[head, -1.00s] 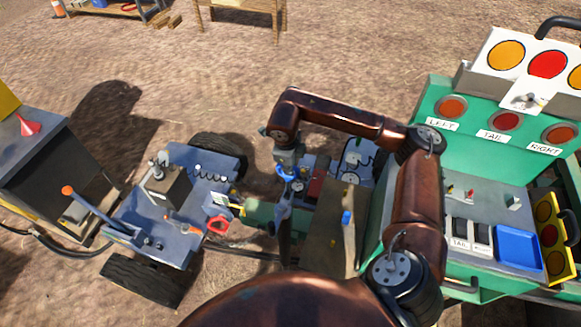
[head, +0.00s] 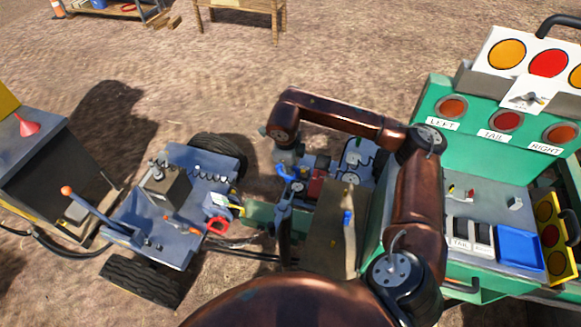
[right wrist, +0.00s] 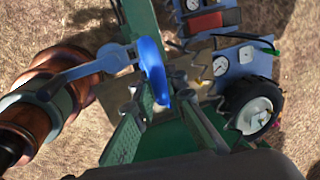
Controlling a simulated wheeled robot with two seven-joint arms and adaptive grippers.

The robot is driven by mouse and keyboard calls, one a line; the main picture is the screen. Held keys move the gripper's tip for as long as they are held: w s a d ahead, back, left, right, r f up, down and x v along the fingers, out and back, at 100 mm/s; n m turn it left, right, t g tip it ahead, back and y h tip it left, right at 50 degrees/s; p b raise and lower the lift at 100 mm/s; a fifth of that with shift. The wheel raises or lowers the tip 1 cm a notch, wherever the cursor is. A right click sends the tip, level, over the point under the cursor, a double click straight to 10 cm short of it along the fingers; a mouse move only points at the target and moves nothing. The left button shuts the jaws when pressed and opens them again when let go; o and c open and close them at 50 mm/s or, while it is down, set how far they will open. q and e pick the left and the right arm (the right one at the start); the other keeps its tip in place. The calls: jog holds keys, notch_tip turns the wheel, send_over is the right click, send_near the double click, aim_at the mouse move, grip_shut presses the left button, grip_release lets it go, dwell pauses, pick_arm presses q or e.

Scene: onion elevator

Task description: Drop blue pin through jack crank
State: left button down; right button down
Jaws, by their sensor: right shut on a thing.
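My right gripper (right wrist: 158,98) hangs over the jack area at the trailer's green tongue. It is shut on a bright blue piece (right wrist: 153,72), which I take for the blue pin. In the head view the blue piece (head: 287,172) shows just below my right wrist. The blue-grey upright (head: 284,210) below it may be the jack or part of my left gripper. The crank hole and the pin's tip cannot be made out.
A brown board (head: 330,235) with a small blue item (head: 347,217) lies right of the jack. A blue wheeled cart (head: 170,220) stands left. A green lamp console (head: 480,140) with a blue tray (head: 518,248) stands right. Open dirt lies behind.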

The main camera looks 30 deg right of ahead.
aim_at(290, 179)
jog(key=shift+s+a+b+x, duration=0.15)
jog(key=shift+a+b+x, duration=0.05)
jog(key=shift+b+x, duration=0.75)
jog(key=shift+s+a+b+x, duration=0.15)
jog(key=shift+b+x, duration=0.55)
jog(key=shift+x, duration=0.4)
jog(key=shift+s+a+b+x, duration=0.15)
jog(key=shift+a+b+x, duration=0.05)
jog(key=shift+b+x, duration=0.75)
jog(key=shift+f, duration=0.15)
dwell(0.4)
jog(key=shift+a+b+x, duration=0.1)
jog(key=shift+b+x, duration=0.45)
jog(key=shift+x, duration=0.1)
jog(key=shift+a+b+x, duration=0.15)
jog(key=shift+b+x, duration=0.35)
jog(key=shift+x, duration=0.2)
jog(key=shift+s, duration=0.15)
jog(key=c, duration=1.8)
grip_release()
jog(key=shift+c, duration=0.2)
jog(key=shift+o, duration=0.5)
jog(key=shift+o, duration=1.4)
